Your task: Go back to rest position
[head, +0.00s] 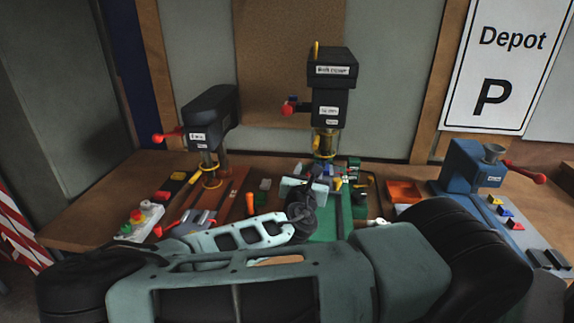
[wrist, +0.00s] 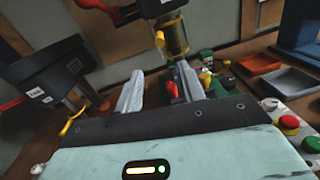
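My arm fills the front of the head view, and my gripper (head: 305,187) is over the middle of the wooden workbench (head: 88,212), before the middle machine. In the wrist view, the two pale fingers of my gripper (wrist: 159,77) stand apart with a gap between them. A small red part (wrist: 172,89) shows in that gap, close to the right finger. I see no sign that it is gripped. The wrist itself is partly hidden behind my arm in the head view.
A middle black machine (head: 332,72) and a left black machine (head: 209,112) stand behind my gripper. A blue machine (head: 461,168) is at the right. An orange tray (head: 404,191) and a button box (head: 140,220) are on the bench. A Depot sign (head: 509,65) hangs behind.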

